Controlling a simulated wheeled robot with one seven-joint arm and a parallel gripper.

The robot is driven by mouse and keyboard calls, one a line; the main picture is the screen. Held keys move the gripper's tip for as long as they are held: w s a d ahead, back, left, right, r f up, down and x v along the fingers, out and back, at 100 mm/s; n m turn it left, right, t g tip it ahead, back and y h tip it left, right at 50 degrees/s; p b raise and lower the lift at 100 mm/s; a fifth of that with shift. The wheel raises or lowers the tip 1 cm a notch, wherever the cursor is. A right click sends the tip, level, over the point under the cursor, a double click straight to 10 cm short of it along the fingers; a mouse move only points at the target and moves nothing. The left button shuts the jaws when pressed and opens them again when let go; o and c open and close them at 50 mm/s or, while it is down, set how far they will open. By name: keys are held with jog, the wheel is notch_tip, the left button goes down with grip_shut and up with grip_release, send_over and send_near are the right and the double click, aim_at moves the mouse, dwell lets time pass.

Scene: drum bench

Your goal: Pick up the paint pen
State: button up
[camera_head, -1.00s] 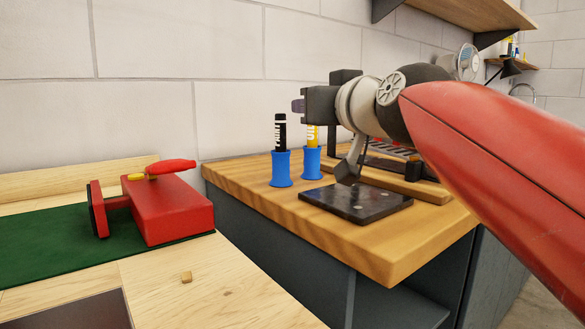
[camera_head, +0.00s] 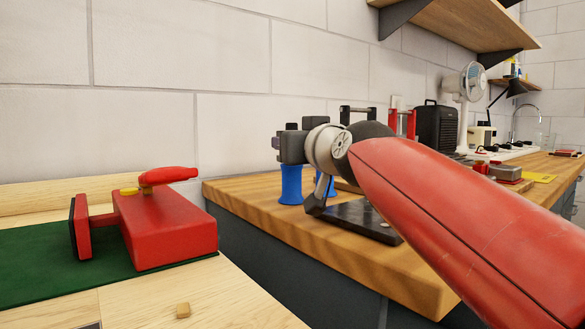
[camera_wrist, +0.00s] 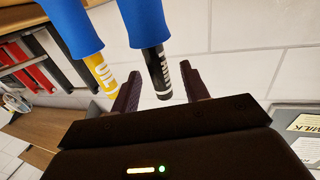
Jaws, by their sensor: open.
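Two pens stand in blue holders on the wooden counter. The black pen with white lettering (camera_wrist: 156,70) shows in the wrist view, where the picture is upside down; its blue holder (camera_wrist: 144,22) is there too. The yellow pen (camera_wrist: 100,72) stands beside it in a second blue holder (camera_wrist: 72,25). My gripper (camera_wrist: 158,82) is open, with the black pen between its fingers and gaps showing on both sides. In the head view my gripper (camera_head: 279,142) is over the left blue holder (camera_head: 291,186) and hides the pens. The right holder (camera_head: 325,184) is partly covered.
A dark plate (camera_head: 358,222) lies on the counter (camera_head: 245,196) beneath my wrist. A wall shelf (camera_head: 480,28) hangs at upper right.

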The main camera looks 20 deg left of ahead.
jog(key=shift+x, duration=1.1)
jog(key=c, duration=0.8)
